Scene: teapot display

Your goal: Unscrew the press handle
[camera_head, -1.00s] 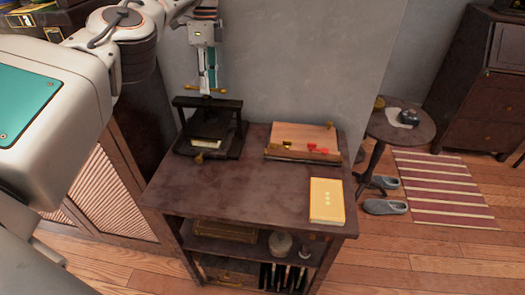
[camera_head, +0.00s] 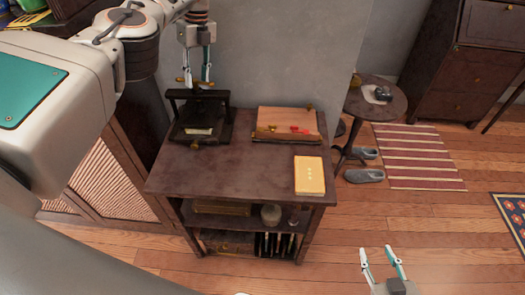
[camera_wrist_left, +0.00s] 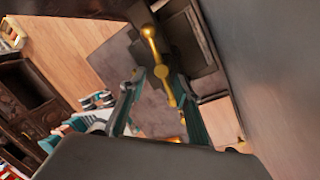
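The black press (camera_head: 201,113) stands at the back left of the small dark table. Its brass handle (camera_head: 181,80), a bar with knobbed ends, is on top; in the left wrist view the handle (camera_wrist_left: 161,71) runs lengthwise between and beyond my fingers. My left gripper (camera_head: 197,74) points down from above, its fingers apart on either side of the handle; contact cannot be told. It also shows in the left wrist view (camera_wrist_left: 157,92). My right gripper (camera_head: 380,256) is open and empty, low in the head view over the floor.
The dark table (camera_head: 235,175) also holds a wooden board (camera_head: 287,120) with red pieces and a yellow book (camera_head: 309,175). A grey wall (camera_head: 290,60) rises close behind the press. A round side table (camera_head: 362,107) stands to the right. The table's front middle is clear.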

